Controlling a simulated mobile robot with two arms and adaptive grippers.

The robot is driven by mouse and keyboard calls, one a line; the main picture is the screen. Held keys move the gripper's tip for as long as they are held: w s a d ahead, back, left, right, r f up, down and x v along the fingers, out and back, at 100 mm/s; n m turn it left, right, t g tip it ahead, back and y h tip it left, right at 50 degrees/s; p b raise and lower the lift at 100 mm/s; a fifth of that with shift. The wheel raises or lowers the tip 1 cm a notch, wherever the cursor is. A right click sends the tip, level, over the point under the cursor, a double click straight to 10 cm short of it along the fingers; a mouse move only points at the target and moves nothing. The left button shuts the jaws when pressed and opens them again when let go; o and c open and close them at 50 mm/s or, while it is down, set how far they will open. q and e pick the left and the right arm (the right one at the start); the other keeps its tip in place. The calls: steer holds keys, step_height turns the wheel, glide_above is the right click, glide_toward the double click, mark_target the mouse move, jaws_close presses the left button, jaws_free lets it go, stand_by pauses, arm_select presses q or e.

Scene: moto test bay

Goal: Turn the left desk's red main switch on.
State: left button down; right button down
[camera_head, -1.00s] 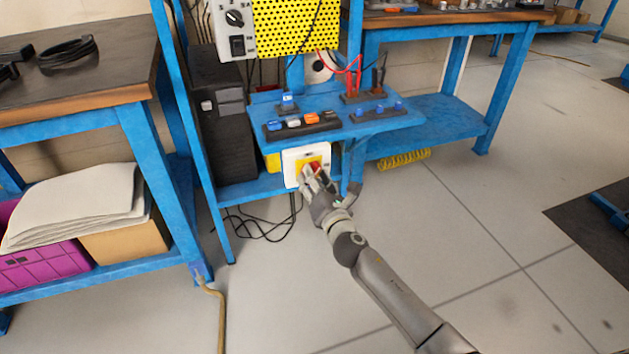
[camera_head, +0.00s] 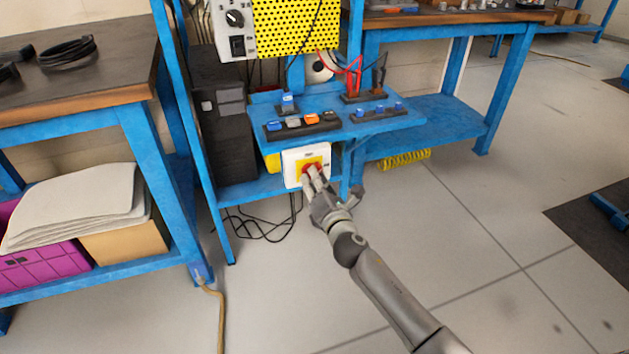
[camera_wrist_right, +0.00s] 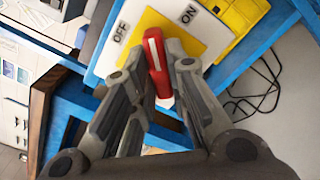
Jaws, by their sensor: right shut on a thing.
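The red main switch (camera_head: 312,169) is a red handle on a yellow plate in a white box, low on the front of the blue bench frame. In the right wrist view the red handle (camera_wrist_right: 158,68) has a white stripe. The stripe points between the OFF label and the ON label. My right gripper (camera_head: 318,180) is at the switch, coming from the front right. In the right wrist view its fingers (camera_wrist_right: 160,75) are on both sides of the handle, shut on it. They hide part of the handle. My left gripper is not in view.
Black cables (camera_head: 262,225) hang below.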

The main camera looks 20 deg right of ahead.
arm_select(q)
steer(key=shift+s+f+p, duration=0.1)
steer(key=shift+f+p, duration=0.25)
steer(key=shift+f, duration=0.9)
arm_select(e)
steer(key=shift+m, duration=4.5)
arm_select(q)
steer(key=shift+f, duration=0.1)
arm_select(e)
steer(key=c, duration=1.4)
jaws_free()
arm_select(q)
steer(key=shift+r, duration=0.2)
arm_select(e)
steer(key=shift+s, duration=0.15)
